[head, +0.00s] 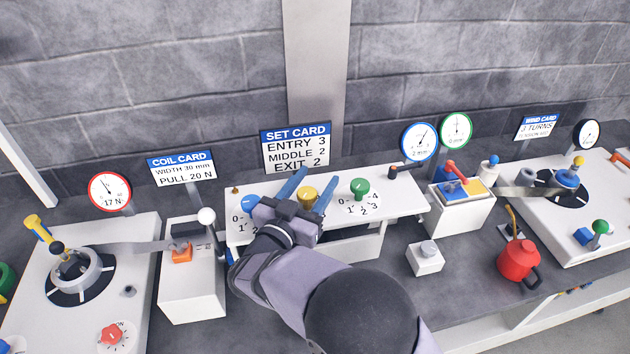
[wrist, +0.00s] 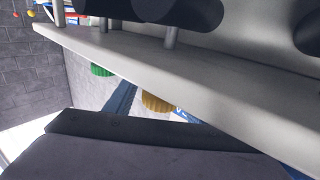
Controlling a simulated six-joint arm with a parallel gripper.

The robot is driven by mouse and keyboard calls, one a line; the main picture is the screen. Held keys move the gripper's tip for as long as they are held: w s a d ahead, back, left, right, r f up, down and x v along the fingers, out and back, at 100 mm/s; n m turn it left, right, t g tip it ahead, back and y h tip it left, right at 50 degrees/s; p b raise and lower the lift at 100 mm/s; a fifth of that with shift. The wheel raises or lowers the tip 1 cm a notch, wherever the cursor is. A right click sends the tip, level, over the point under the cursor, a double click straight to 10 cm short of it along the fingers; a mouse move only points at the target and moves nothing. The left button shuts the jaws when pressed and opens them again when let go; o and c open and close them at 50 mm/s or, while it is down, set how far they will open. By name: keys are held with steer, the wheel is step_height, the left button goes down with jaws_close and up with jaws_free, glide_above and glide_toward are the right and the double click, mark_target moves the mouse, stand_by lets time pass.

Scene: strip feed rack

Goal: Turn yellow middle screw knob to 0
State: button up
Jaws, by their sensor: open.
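The yellow middle screw knob (head: 307,194) sits on the white rack top between the blue knob (head: 250,202) and the green knob (head: 359,187). My gripper (head: 316,177) is open, with one blue finger on each side of the yellow knob in the head view; I cannot tell whether they touch it. My gripper hides the yellow knob's scale, so its setting cannot be read. The wrist view shows part of the yellow knob (wrist: 157,103) and the green knob (wrist: 101,69) beyond a pale edge.
The set card (head: 296,149) behind reads entry 3, middle 2, exit 2. Blue-rimmed (head: 419,141) and green-rimmed (head: 456,130) gauges stand right of it. A white lever ball (head: 206,216) stands left of my arm. A red can (head: 518,260) stands at right.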

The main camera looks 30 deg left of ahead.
mark_target(303, 200)
steer(key=shift+s+d+b, duration=0.25)
steer(key=shift+s+b, duration=0.25)
steer(key=shift+s, duration=1.3)
steer(key=shift+s+d+b, duration=0.2)
steer(key=shift+s+b, duration=0.3)
steer(key=shift+s, duration=1.25)
steer(key=shift+s+r+p, duration=0.2)
steer(key=shift+s+p, duration=0.2)
steer(key=shift+p, duration=0.5)
steer(key=s+p, duration=0.5)
steer(key=p, duration=0.1)
steer(key=w+p, duration=0.2)
steer(key=w, duration=0.3)
steer(key=shift+w+d+f+p, duration=0.1)
steer(key=shift+w+f+p, duration=0.1)
steer(key=shift+p, duration=0.2)
steer(key=shift+w+p, duration=0.3)
steer(key=shift+w, duration=0.6)
